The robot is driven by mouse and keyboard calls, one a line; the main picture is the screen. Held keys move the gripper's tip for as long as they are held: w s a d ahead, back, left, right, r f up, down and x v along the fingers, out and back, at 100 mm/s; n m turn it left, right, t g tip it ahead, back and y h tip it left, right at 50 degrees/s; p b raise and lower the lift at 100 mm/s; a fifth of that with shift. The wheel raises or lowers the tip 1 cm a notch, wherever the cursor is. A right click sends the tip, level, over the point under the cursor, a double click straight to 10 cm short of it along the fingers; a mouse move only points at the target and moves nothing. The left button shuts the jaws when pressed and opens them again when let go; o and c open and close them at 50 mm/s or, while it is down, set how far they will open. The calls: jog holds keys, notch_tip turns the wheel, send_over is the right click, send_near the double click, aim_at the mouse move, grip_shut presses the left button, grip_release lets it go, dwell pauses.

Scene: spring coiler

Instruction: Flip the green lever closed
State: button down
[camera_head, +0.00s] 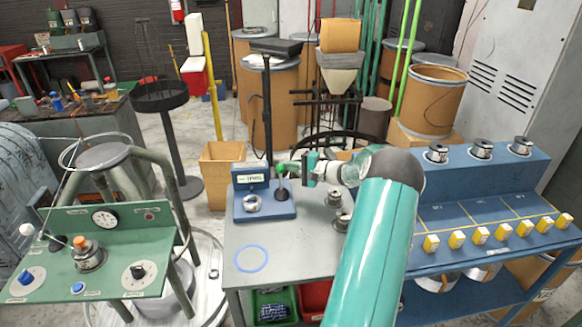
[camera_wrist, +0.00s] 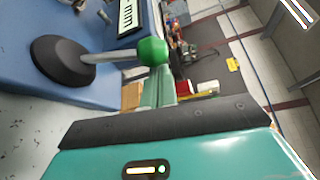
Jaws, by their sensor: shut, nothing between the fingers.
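The green lever has a round green knob (camera_wrist: 152,51) on a grey metal stem with a black round base (camera_wrist: 70,62). It stands on a blue device (camera_head: 266,204) with a small display, on the grey table. The wrist view is rotated, so the stem appears sideways. In the head view the black lever base (camera_head: 283,194) shows below my gripper (camera_head: 284,169). My gripper is shut and empty, with its fingertips right by the green knob. I cannot tell whether they touch it. In the wrist view the fingers (camera_wrist: 159,92) are partly hidden behind the knob.
A metal ring part (camera_head: 252,203) sits on the blue device. A blue ring (camera_head: 251,258) lies on the grey table. Metal spools (camera_head: 334,197) stand right of the device, near my arm. A blue bench (camera_head: 477,212) with yellow blocks is at right, a green panel (camera_head: 95,250) at left.

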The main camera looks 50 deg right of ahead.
aim_at(282, 167)
jog(key=shift+s+a+r+n+t, duration=0.3)
jog(key=shift+s+n, duration=0.05)
jog(key=shift+n, duration=0.15)
dwell(0.3)
jog(key=shift+s+a+r+n+t, duration=0.2)
jog(key=shift+s+a+n+t, duration=0.1)
jog(key=shift+s+n, duration=0.25)
jog(key=shift+s+a+r+n+t+y, duration=0.2)
jog(key=shift+s+a+n+t+y, duration=0.3)
jog(key=shift+n, duration=0.45)
jog(key=shift+s+a+r, duration=0.1)
jog(key=shift+s+a, duration=0.45)
jog(key=shift+a, duration=0.05)
jog(key=shift+s+a, duration=0.6)
jog(key=shift+s, duration=0.15)
jog(key=shift+f, duration=0.2)
